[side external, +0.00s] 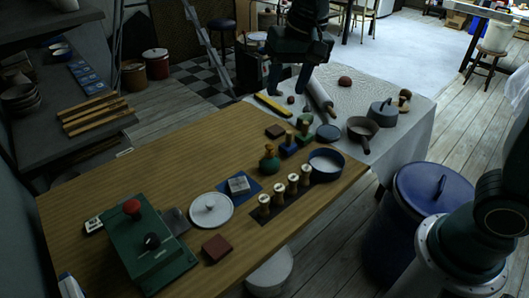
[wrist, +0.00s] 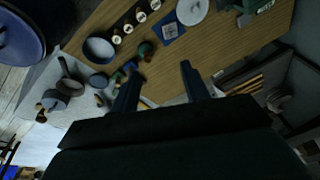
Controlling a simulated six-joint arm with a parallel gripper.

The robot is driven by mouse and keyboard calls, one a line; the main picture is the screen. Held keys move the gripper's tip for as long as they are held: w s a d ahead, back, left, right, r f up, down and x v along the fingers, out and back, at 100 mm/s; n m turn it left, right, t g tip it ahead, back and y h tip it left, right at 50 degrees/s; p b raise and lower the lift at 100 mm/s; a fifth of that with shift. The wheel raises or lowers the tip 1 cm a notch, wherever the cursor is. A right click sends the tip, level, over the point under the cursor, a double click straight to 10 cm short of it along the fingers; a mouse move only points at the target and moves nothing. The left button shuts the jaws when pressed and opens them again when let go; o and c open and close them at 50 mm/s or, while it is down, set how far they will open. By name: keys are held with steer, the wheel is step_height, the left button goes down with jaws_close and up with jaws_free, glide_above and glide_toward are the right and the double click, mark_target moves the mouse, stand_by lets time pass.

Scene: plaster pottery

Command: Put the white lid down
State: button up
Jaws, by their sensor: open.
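The white lid (side external: 211,209) lies flat on the wooden table, knob up, left of the blue square mat (side external: 240,187). It also shows at the top of the wrist view (wrist: 192,10), beside the same mat (wrist: 170,28). My gripper (side external: 288,92) is open and empty, high above the far end of the table and well away from the lid. Its two separated fingers (wrist: 158,85) show in the wrist view with nothing between them.
A green box (side external: 148,250) with red and black knobs stands left of the lid, and a brown block (side external: 216,248) lies in front. Several stamps (side external: 292,184) stand in a row to the right, near a blue-rimmed bowl (side external: 326,165). The table's left middle is clear.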

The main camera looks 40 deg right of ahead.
steer(key=s+d+n+t, duration=0.1)
steer(key=s+d, duration=0.3)
steer(key=s, duration=0.7)
steer(key=s+d+n+t, duration=0.1)
steer(key=s+d+n, duration=0.2)
steer(key=s, duration=0.9)
steer(key=shift+d+r+n+t+h, duration=0.3)
steer(key=shift+d+r+t, duration=0.1)
steer(key=shift+d, duration=0.35)
